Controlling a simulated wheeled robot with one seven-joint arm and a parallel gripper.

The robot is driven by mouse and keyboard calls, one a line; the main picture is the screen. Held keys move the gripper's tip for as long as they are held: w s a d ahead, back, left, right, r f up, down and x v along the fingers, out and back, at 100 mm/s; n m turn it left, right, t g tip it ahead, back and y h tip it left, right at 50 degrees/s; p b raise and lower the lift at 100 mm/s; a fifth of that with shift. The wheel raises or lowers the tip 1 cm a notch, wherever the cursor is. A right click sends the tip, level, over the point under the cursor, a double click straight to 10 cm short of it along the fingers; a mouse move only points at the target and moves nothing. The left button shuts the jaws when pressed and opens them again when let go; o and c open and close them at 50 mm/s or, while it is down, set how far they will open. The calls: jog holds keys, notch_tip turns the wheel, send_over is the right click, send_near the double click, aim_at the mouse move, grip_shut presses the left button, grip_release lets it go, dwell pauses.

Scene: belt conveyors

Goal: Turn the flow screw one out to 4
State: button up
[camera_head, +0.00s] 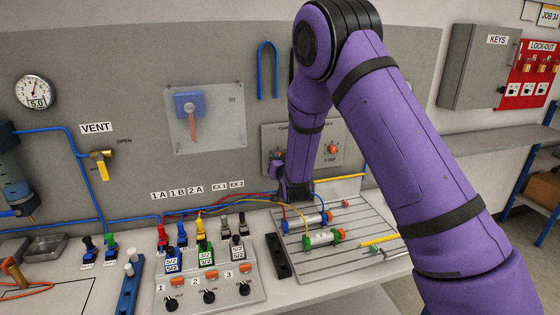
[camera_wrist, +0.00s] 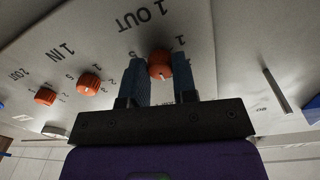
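The 1 OUT flow screw (camera_wrist: 160,63) is an orange round knob on a pale panel, under an upside-down "1 OUT" label. It has a pale mark on its face, on the side toward my gripper. My gripper (camera_wrist: 160,72) has one dark ribbed finger on each side of this knob, and the knob fills the gap between the fingertips. In the head view my arm hides much of the wall panel (camera_head: 306,141), and the gripper's hold does not show there.
In the wrist view, the orange 1 IN knob (camera_wrist: 89,84) and 2 OUT knob (camera_wrist: 45,96) sit to the left. A grey rod (camera_wrist: 276,90) stands out at the right. Below the panel, a slotted board (camera_head: 350,262) carries cylinders and tubing.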

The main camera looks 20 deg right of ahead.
jog(key=shift+m, duration=0.4)
jog(key=m, duration=1)
jog(key=shift+m, duration=0.3)
dwell(0.4)
jog(key=o, duration=0.9)
jog(key=shift+r, duration=0.1)
jog(key=s, duration=1.1)
jog(key=shift+a+r, duration=0.15)
